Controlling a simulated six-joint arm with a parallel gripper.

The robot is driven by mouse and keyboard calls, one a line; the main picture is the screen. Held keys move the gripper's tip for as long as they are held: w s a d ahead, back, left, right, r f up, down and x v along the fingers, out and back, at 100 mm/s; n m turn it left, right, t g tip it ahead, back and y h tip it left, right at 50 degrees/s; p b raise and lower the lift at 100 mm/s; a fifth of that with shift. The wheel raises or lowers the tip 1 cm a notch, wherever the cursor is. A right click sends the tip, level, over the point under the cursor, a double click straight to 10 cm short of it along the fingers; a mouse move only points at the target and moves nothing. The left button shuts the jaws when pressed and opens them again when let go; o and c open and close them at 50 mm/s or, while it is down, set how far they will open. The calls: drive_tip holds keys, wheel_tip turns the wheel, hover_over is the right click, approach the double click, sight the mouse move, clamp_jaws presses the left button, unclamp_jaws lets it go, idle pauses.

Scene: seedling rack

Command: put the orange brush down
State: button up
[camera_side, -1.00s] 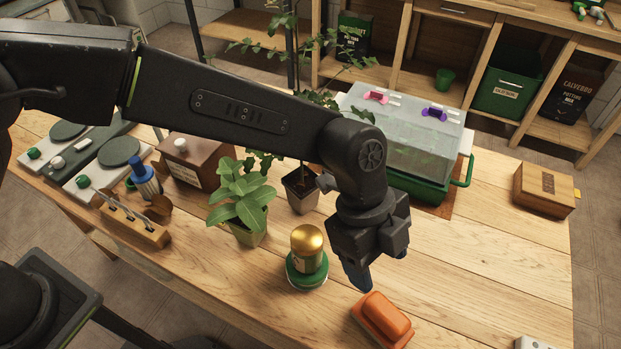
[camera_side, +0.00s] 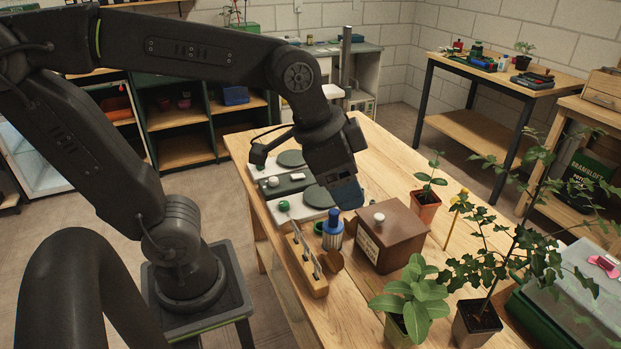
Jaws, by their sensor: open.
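No orange brush shows in the current side view. The part of the table where an orange block-shaped thing lay earlier is outside the picture. My gripper (camera_side: 347,193) points down, with blue fingertips, over the table near the dark-green and white scales. It is open, and no brush shows at it. The gap between its fingers is turned away from the camera.
Under and beside my gripper stand a blue-topped bottle (camera_side: 332,232), a brown wooden box (camera_side: 392,240) and a wooden tool rack (camera_side: 308,268). Scales (camera_side: 285,185) lie behind. Potted plants (camera_side: 425,207) and a clear-lidded propagator (camera_side: 583,285) are to the right.

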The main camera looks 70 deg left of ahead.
drive_tip(key=s+a+f+n+t+y, duration=0.1)
drive_tip(key=s+a+f+n, duration=0.1)
drive_tip(key=s+a+n, duration=0.2)
drive_tip(key=shift+s+a, duration=0.5)
drive_tip(key=shift+a, duration=0.05)
idle(0.8)
